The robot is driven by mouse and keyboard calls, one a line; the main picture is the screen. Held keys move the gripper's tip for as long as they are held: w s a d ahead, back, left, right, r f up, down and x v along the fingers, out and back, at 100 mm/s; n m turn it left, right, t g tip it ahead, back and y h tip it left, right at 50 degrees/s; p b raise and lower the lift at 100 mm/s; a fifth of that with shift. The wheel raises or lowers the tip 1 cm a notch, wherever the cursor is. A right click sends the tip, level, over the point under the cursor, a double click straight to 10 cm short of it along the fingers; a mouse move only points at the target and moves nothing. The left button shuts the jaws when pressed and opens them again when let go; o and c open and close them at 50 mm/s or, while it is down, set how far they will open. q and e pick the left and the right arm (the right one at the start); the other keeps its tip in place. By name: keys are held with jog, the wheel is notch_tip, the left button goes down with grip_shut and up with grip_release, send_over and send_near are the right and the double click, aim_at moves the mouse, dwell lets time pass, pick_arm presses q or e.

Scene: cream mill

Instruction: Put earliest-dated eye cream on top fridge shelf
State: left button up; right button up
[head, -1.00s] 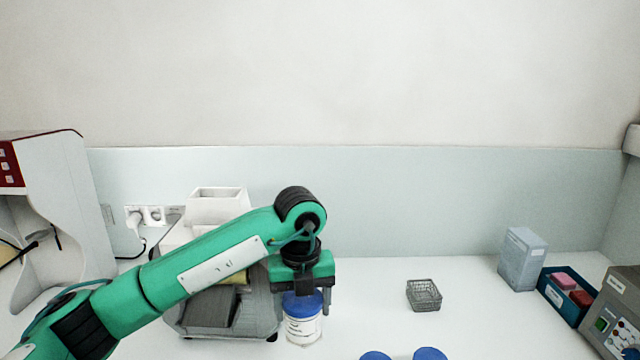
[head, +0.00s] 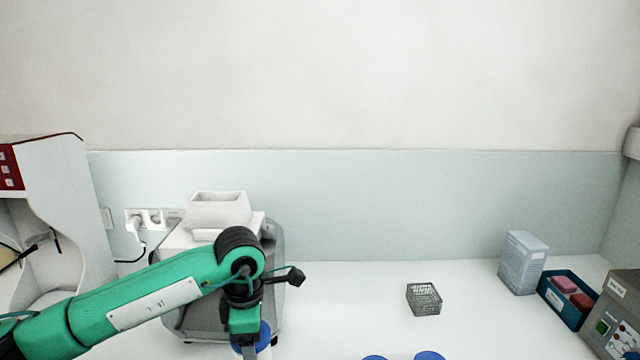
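A white jar with a blue lid (head: 265,337) is at the bottom edge, left of centre, partly hidden behind my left gripper. My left gripper (head: 248,334) points down over the jar and appears shut on it; its fingertips are hard to see. Two more blue-lidded jars, one (head: 374,357) and another (head: 430,355), show only their lids at the bottom edge. No dates can be read. The fridge and my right gripper are not in view.
A grey and white machine (head: 218,212) stands behind my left arm. A small wire basket (head: 424,298) sits on the white counter (head: 340,300). A pale box (head: 522,262), a blue bin (head: 566,300) and a control box (head: 615,315) stand at right.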

pick_arm(q)
jog(key=s+a+f+m, duration=0.2)
jog(key=s+a+m, duration=0.1)
jog(key=m, duration=0.6)
jog(key=s+a+f+m, duration=0.2)
jog(key=a+m, duration=0.3)
jog(key=m, duration=0.5)
jog(key=shift+s+a+f+m, duration=0.3)
jog(key=shift+s+a+f, duration=0.05)
jog(key=shift+s, duration=0.25)
